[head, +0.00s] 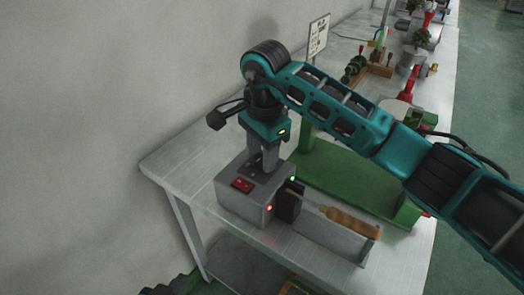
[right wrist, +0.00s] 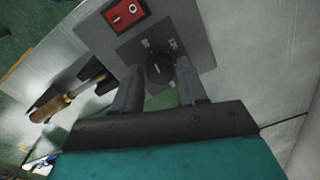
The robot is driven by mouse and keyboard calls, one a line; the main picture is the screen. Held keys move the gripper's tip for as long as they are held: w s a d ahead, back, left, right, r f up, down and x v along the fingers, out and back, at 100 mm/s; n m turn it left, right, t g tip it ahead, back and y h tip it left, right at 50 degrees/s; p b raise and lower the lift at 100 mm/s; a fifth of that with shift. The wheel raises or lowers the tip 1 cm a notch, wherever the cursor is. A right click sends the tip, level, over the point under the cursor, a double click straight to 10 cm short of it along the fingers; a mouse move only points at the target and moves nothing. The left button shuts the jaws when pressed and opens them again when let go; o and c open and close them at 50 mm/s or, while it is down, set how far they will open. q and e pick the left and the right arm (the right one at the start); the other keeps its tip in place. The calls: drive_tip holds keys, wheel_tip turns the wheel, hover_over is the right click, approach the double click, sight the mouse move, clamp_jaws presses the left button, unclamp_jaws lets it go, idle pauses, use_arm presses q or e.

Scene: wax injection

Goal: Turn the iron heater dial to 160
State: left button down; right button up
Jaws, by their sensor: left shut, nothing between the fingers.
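The iron heater (head: 240,200) is a grey box at the near end of the table, with a red switch (head: 242,185). My right gripper (head: 263,167) points down over the dial. In the wrist view its two fingers (right wrist: 160,78) stand apart on either side of the dial, with a visible gap.
A wooden-handled iron (head: 350,222) lies in its holder beside the heater; it also shows in the wrist view (right wrist: 50,107). A green machine base (head: 345,185) stands behind. Other tools line the far table. The table's left end (head: 175,165) is clear.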

drive_tip(key=c, duration=0.7)
drive_tip(key=shift+m, duration=0.3)
drive_tip(key=m+b, duration=0.2)
drive_tip(key=m, duration=0.2)
drive_tip(key=shift+m, duration=0.3)
drive_tip(key=m+b, duration=0.2)
drive_tip(key=m, duration=0.4)
drive_tip(key=shift+a+h, duration=0.1)
drive_tip(key=shift+h, duration=0.2)
drive_tip(key=m+b, duration=0.1)
drive_tip(key=m, duration=0.7)
drive_tip(key=shift+b, duration=0.35)
drive_tip(key=shift+m, duration=1.4)
